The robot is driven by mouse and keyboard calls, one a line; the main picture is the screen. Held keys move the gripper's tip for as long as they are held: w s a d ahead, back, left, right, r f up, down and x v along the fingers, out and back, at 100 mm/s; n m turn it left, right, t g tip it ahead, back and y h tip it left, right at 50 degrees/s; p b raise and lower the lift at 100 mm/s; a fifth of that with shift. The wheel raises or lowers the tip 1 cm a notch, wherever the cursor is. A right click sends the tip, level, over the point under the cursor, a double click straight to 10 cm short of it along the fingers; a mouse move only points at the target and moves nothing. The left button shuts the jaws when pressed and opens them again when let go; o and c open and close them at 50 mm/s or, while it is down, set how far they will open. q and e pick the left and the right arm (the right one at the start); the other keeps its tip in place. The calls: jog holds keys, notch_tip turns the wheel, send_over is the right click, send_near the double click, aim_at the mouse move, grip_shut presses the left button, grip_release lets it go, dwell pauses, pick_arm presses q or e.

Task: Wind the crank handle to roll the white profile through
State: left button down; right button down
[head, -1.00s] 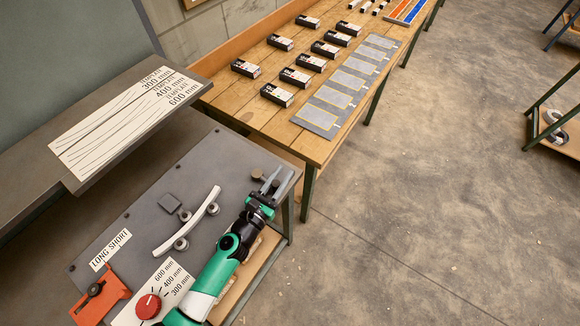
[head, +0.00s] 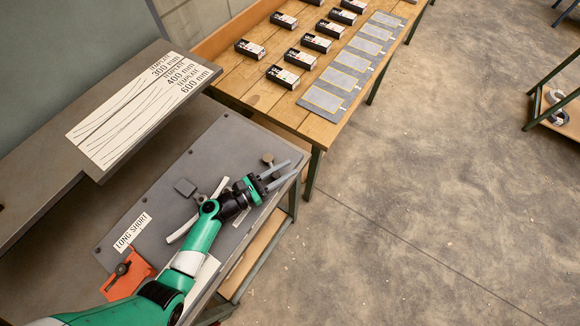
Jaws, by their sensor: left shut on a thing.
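My left gripper (head: 284,173) is shut on the crank handle at the right end of the grey machine plate (head: 150,195). The handle is mostly hidden by the fingers. A brown round knob (head: 268,158) stands just beside the fingers. The red dial is hidden behind my arm. My right gripper is not in view.
An orange bracket (head: 127,272) stands by the LONG SHORT label (head: 133,230). A raised shelf with a template sheet (head: 140,108) is at the upper left. A wooden bench (head: 257,93) with several small boxes stands behind. The floor at right is mostly clear.

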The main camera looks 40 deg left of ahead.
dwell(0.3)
pick_arm(q)
jog(key=c, duration=0.7)
grip_release()
jog(key=shift+a, duration=0.1)
jog(key=shift+o, duration=0.2)
jog(key=s+d+r+p, duration=0.6)
jog(key=s+r+p, duration=0.2)
jog(key=s+r, duration=0.4)
jog(key=shift+s+r, duration=0.35)
jog(key=shift+r, duration=0.15)
